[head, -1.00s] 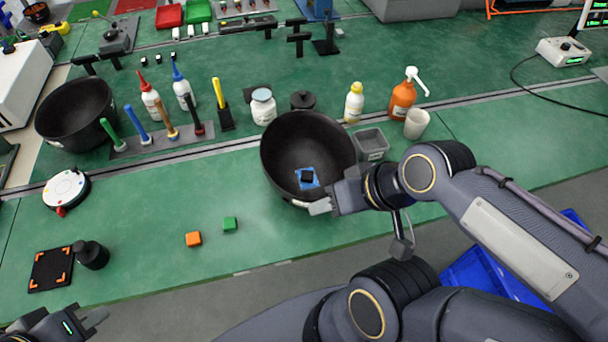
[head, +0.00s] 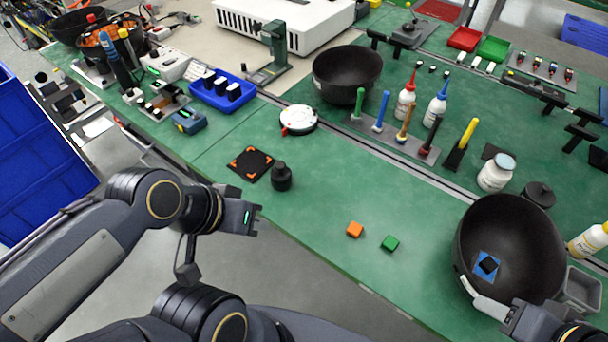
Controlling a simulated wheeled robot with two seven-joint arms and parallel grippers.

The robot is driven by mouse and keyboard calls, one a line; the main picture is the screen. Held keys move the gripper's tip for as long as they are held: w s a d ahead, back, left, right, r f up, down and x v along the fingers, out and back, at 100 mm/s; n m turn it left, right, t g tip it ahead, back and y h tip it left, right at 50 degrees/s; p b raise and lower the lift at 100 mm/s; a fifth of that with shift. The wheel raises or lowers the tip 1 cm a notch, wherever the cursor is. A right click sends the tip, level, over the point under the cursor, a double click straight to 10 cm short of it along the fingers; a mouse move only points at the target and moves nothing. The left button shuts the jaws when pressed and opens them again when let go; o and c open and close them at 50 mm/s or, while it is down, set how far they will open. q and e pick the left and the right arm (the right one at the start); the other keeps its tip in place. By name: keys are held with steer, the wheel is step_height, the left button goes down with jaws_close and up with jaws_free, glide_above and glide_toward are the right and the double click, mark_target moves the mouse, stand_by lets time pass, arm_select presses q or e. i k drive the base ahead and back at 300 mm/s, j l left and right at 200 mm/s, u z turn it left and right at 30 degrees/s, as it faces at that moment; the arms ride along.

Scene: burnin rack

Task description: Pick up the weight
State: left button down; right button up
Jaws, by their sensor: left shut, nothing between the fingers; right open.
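A black knobbed weight (head: 281,178) stands upright on the green bench, just right of a black square mat (head: 243,170) with orange corner marks. A similar black knobbed piece (head: 538,194) stands behind the right bowl. My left gripper (head: 257,219) is shut and empty, at the bench's front edge, below and left of the weight and apart from it. My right gripper (head: 490,306) is open at the near rim of the black right bowl (head: 520,232); whether it touches the rim I cannot tell.
A white round device (head: 299,119) and another black bowl (head: 347,75) stand farther back. The bench around the weight is mostly clear.

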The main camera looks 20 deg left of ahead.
mark_target(280, 175)
steer(key=i+j, duration=0.1)
steer(key=j, duration=0.8)
steer(key=j+u, duration=0.1)
steer(key=j, duration=0.8)
steer(key=i, duration=0.05)
